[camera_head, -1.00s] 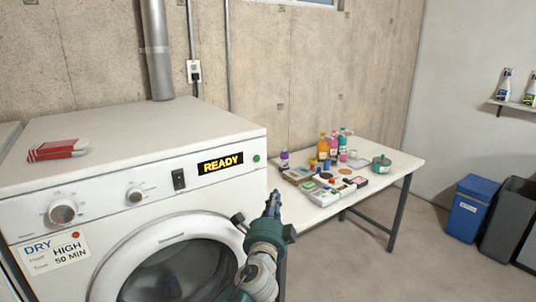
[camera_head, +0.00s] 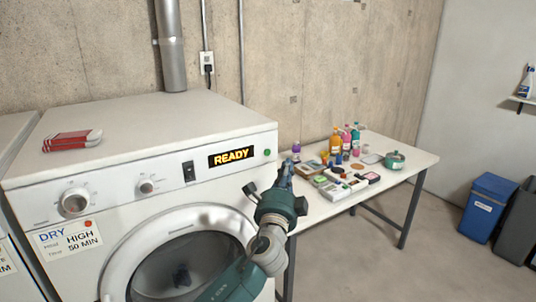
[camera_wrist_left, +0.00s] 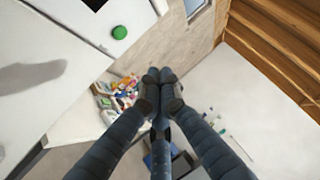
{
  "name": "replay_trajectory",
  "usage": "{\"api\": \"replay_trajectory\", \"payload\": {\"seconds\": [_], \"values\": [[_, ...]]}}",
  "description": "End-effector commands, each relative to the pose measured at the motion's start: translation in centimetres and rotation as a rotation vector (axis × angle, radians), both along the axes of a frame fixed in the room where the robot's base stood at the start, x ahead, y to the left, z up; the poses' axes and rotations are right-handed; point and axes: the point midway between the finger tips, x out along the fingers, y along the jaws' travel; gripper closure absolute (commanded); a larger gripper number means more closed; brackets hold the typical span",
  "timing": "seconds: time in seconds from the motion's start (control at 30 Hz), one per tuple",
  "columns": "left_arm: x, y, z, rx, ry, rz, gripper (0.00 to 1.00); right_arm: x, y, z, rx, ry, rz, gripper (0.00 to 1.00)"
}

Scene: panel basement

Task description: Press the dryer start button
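The white dryer (camera_head: 150,120) stands on the left of the head view. Its display (camera_head: 232,157) reads READY. A small round green button (camera_head: 267,153) sits right of the display, at the right end of the panel. The button also shows in the upper left of the left wrist view (camera_wrist_left: 119,32). My left gripper (camera_head: 286,166) is just right of the panel's right end, a little lower than the button in the picture. Its fingers come together (camera_wrist_left: 160,74) with nothing between them, and do not touch the button. My right gripper is not in view.
The panel also has a black rocker switch (camera_head: 189,171) and two knobs. A red and white packet (camera_head: 73,140) lies on top of the dryer. A white table (camera_head: 318,207) with bottles and boxes stands right of it.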

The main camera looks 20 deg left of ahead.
Motion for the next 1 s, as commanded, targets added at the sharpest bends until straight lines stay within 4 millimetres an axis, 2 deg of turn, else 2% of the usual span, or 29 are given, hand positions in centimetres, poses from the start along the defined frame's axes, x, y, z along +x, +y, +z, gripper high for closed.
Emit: {"api": "replay_trajectory", "payload": {"seconds": [0.2,0.4,0.63,1.0], "values": [[2.0,2.7,-0.1,0.003,-0.001,0.003,1.0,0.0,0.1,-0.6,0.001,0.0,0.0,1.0],[3.4,4.4,-0.1,-0.001,0.001,0.002,1.0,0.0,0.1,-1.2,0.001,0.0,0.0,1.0],[4.0,5.2,0.0,-0.002,0.001,0.001,1.0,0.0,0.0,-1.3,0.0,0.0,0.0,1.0],[4.0,5.2,0.0,-0.002,0.0,0.0,1.0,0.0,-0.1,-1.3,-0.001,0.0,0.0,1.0]]}}
